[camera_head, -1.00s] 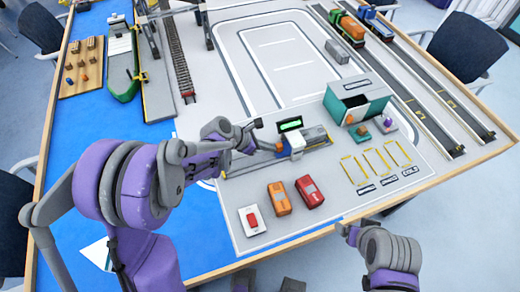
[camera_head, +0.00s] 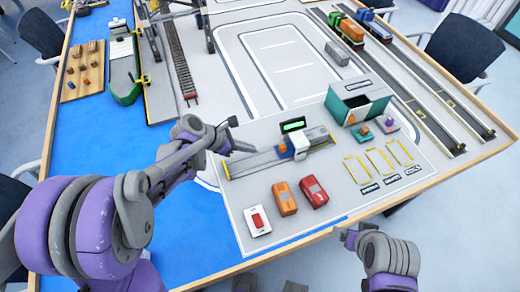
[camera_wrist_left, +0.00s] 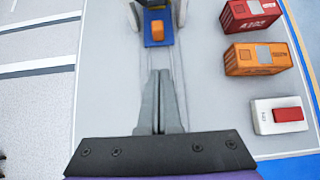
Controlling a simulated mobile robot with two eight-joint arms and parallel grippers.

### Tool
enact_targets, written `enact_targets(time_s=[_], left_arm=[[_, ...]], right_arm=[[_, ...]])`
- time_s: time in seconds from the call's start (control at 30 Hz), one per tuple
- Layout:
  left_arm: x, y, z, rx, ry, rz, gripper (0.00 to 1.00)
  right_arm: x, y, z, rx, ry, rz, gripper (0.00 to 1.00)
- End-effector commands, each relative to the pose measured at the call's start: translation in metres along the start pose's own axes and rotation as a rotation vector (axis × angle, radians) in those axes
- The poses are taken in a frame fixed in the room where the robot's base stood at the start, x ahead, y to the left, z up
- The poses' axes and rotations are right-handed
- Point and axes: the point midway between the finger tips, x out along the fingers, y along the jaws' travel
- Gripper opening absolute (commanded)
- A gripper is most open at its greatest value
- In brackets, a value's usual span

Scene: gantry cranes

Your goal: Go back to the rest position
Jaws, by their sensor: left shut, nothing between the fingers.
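My left gripper (camera_head: 245,148) is over the left end of the grey rail strip (camera_head: 257,163) on the white board. In the left wrist view its two fingers (camera_wrist_left: 158,100) lie together with nothing between them. A blue platform with an orange block (camera_head: 283,149) sits farther along the rail, apart from the fingertips; the orange block also shows in the left wrist view (camera_wrist_left: 158,31). My right gripper (camera_head: 348,238) is off the table's front edge at the lower right. Its fingers are too small to judge.
An orange container (camera_head: 285,198), a red container (camera_head: 313,191) and a white box with a red button (camera_head: 257,221) stand near the front edge. A teal-sided bin (camera_head: 358,102) stands at the right. A crane and a green boat (camera_head: 125,80) stand at the back left.

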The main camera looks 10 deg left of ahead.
Motion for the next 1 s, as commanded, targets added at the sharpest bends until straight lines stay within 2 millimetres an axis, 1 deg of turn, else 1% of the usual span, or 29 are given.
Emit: enact_targets(time_s=[0.03,0.1,0.23,0.33,0.57,0.67,0.77,0.87,0.9,0.97,1.0], left_arm=[[-0.011,0.000,0.000,-0.002,0.000,0.002,0.00],[-0.021,0.000,0.000,-0.002,0.000,0.003,0.00],[-0.033,0.000,0.000,0.000,0.001,0.001,0.00],[-0.037,0.000,0.000,0.001,0.001,0.001,0.00],[-0.038,-0.001,0.000,0.007,0.003,0.000,0.00],[-0.042,-0.009,0.001,0.079,0.028,0.004,0.00],[-0.051,-0.028,0.003,0.267,0.090,0.010,0.00],[-0.066,-0.055,0.002,0.555,0.185,0.004,0.00],[-0.073,-0.066,0.000,0.684,0.227,-0.003,0.00],[-0.083,-0.080,-0.003,0.875,0.288,-0.019,0.00],[-0.090,-0.089,-0.007,1.001,0.330,-0.034,0.00]], right_arm=[[-0.001,0.000,-0.001,0.000,0.001,0.000,0.86],[-0.001,0.000,-0.001,0.000,0.001,0.000,0.86],[-0.002,0.000,-0.001,0.000,0.001,0.000,0.86],[-0.002,0.000,-0.001,0.000,0.001,0.000,0.86],[-0.002,0.000,-0.001,0.000,0.001,0.000,0.86],[-0.003,0.000,-0.003,0.000,0.002,0.000,0.86],[-0.007,0.000,-0.005,0.000,0.004,0.000,0.86],[-0.012,0.000,-0.009,0.000,0.006,0.000,0.86],[-0.014,0.000,-0.011,0.000,0.007,0.000,0.86],[-0.017,0.000,-0.013,0.000,0.009,0.000,0.86],[-0.018,0.000,-0.015,0.000,0.010,0.000,0.86]])
